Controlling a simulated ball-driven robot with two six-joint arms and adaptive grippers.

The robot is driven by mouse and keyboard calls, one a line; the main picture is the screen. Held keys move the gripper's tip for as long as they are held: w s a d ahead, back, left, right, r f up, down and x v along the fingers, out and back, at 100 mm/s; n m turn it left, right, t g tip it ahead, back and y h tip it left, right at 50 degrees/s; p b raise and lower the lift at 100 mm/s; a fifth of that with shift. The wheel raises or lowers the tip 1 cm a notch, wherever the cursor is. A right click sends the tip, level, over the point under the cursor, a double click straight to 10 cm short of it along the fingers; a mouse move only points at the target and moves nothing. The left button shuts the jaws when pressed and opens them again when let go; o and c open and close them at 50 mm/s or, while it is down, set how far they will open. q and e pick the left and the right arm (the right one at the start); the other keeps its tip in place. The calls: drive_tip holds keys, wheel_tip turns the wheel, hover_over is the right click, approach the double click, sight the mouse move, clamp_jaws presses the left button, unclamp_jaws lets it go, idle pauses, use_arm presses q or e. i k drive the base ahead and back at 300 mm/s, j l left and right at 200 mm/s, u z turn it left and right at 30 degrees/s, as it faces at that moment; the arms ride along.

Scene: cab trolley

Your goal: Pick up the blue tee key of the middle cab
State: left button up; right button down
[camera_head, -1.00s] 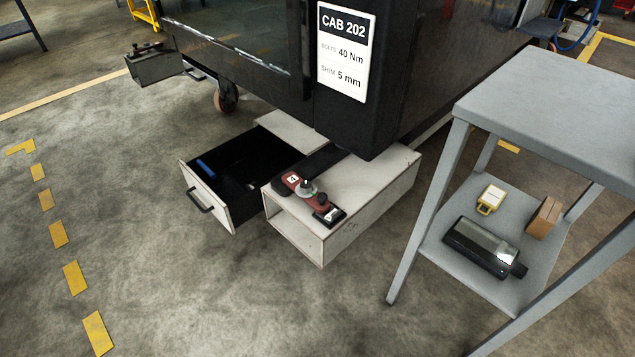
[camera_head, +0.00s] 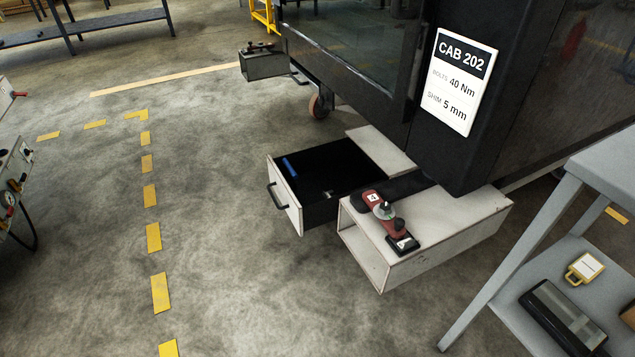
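The cab (camera_head: 510,90) carries a white sign (camera_head: 459,80) reading CAB 202. Below it an open drawer (camera_head: 286,196) with a dark inside holds a small blue bar-like thing (camera_head: 290,167); whether it is the blue tee key I cannot tell. A red and black tool (camera_head: 385,211) with a white label lies on the white box-like step (camera_head: 420,262) beside the drawer. Neither of my grippers is in view.
A grey table (camera_head: 600,165) stands at the right, with a yellow-framed tag (camera_head: 585,268) and a dark case (camera_head: 562,318) on its lower shelf. A grey box (camera_head: 263,62) sits at the cab's far left corner. The floor left of the drawer is clear.

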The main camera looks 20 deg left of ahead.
sight(292, 173)
drive_tip(key=i+j+z, duration=0.1)
drive_tip(key=j, duration=0.25)
drive_tip(key=i+j+z, duration=0.15)
drive_tip(key=i+j, duration=0.2)
drive_tip(key=i+j+z, duration=0.1)
drive_tip(key=j, duration=0.25)
drive_tip(key=i+j+z, duration=0.1)
drive_tip(key=i+j, duration=0.15)
drive_tip(key=j, duration=0.15)
drive_tip(key=i+j+z, duration=0.15)
drive_tip(key=j, duration=0.25)
drive_tip(key=i+j+z, duration=0.1)
drive_tip(key=j, duration=0.3)
drive_tip(key=i+j+z, duration=0.1)
drive_tip(key=j, duration=0.3)
drive_tip(key=i+j+z, duration=0.15)
drive_tip(key=j, duration=0.3)
